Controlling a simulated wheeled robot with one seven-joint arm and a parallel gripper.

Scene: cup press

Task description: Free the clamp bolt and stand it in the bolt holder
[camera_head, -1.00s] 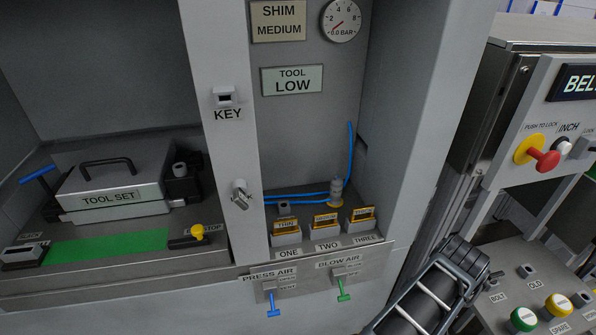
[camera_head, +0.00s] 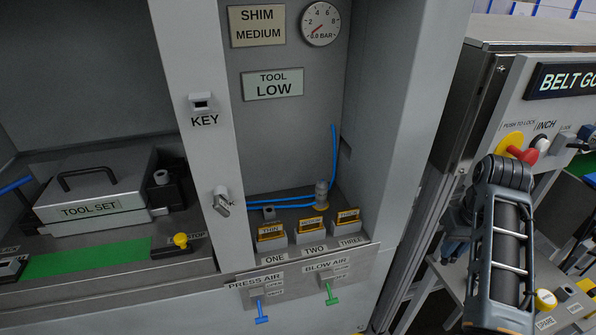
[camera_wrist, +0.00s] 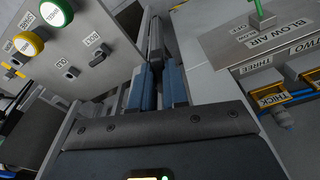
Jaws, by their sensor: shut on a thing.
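My gripper (camera_wrist: 157,85) shows in the wrist view with its two blue fingers shut on a slim grey shaft (camera_wrist: 156,36), which looks like the clamp bolt. The shaft extends past the fingertips; its far end is unclear. The bolt holder (camera_wrist: 99,56), a hole beside the BOLT label, is on the sloped grey panel at upper left of the wrist view, apart from the shaft. In the head view my arm hides the holder and the gripper. The tool set (camera_head: 92,190) sits at left with a dark clamp block (camera_head: 174,184) at its right.
The OLD hole (camera_wrist: 71,73) is near the bolt holder, with a green button (camera_wrist: 57,13) and a yellow button (camera_wrist: 29,43) beyond. The press cabinet's shim slots (camera_head: 313,228) and a green blow air lever (camera_head: 329,294) stand to the left of my arm in the head view.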

